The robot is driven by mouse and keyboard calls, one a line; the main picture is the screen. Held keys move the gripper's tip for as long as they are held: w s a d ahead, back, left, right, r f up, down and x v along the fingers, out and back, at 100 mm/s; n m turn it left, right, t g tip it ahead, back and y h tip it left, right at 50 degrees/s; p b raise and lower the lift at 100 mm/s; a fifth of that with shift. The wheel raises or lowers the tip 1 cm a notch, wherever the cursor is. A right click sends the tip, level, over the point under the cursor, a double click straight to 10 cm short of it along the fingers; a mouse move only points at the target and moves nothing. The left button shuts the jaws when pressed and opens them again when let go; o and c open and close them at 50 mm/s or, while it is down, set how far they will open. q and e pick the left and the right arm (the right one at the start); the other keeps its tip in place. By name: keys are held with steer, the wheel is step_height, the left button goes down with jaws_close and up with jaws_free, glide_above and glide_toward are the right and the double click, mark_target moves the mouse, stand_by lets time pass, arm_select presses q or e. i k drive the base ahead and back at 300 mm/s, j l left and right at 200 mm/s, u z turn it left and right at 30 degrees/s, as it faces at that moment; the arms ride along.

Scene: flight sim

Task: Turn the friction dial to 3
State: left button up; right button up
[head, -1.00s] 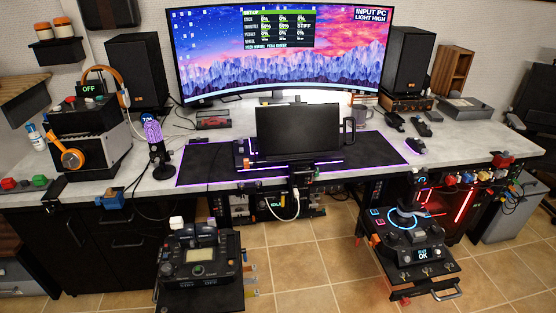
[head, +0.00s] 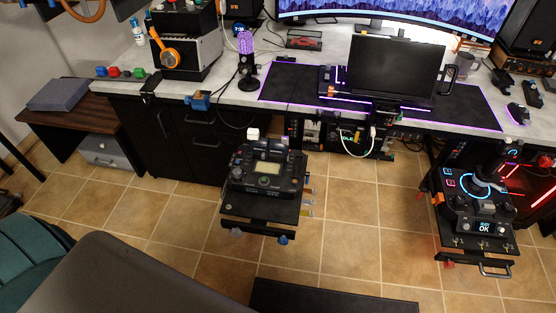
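A black throttle-like control unit (head: 268,168) with a small screen, buttons and a white-topped lever stands on a dark mount (head: 265,210) in front of the desk, at the middle of the head view. A second control unit (head: 481,212) with a stick, blue lit rings and a small screen reading "OK" stands on a mount at the right. The friction dial cannot be made out on either unit at this size, so its setting cannot be read. Neither of my grippers is in view.
A low brown table (head: 75,125) stands at left. A large dark grey rounded shape (head: 150,275) fills the lower left. Tiled floor (head: 350,240) lies between the mounts.

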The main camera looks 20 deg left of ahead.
mark_target(237, 173)
steer(key=u, duration=1.1)
